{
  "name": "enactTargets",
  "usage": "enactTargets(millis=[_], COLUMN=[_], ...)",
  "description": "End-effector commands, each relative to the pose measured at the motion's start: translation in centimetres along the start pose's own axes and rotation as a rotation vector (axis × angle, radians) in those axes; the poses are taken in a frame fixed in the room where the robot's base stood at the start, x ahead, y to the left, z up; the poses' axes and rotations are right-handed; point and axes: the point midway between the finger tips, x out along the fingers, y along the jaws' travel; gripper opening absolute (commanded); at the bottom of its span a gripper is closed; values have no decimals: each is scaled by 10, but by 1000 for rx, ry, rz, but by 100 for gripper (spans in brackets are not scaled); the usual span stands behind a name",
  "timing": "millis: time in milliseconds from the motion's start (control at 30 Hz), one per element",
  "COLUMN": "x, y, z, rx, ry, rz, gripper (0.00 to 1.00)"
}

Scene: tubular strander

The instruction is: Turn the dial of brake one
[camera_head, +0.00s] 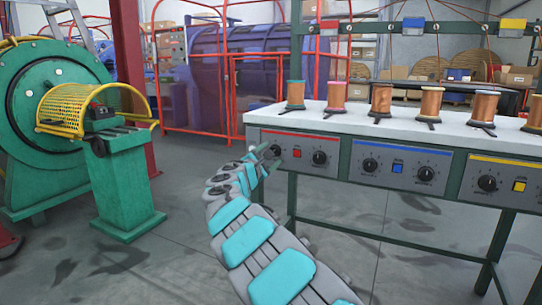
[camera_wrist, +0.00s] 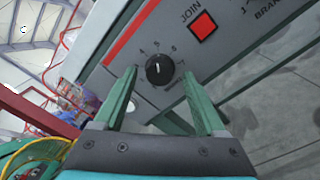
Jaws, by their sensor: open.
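A long bench carries a red-striped control panel (camera_head: 345,160) with a black dial at each end and a red button (camera_head: 297,153) between them. My gripper (camera_head: 266,157) is at the panel's left end, in front of the left dial (camera_head: 276,150). In the wrist view, that black round dial (camera_wrist: 160,69) with a white pointer line lies between my open green fingers (camera_wrist: 161,75). I cannot tell whether the fingers touch it. Its lettering is partly hidden. The right dial (camera_head: 320,157) stands clear.
Blue-striped (camera_head: 400,165) and yellow-striped (camera_head: 500,183) panels follow to the right. Copper spools (camera_head: 336,97) stand on the white bench top. A green machine (camera_head: 120,180) with a yellow guard is on the left. Floor between it and the bench is clear.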

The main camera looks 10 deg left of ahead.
Motion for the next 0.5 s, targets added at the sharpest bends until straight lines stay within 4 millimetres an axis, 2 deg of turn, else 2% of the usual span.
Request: enactTargets(millis=[500], x=[-63], y=[1], z=[0], rx=[0], ry=[1], rz=[2], gripper=[73])
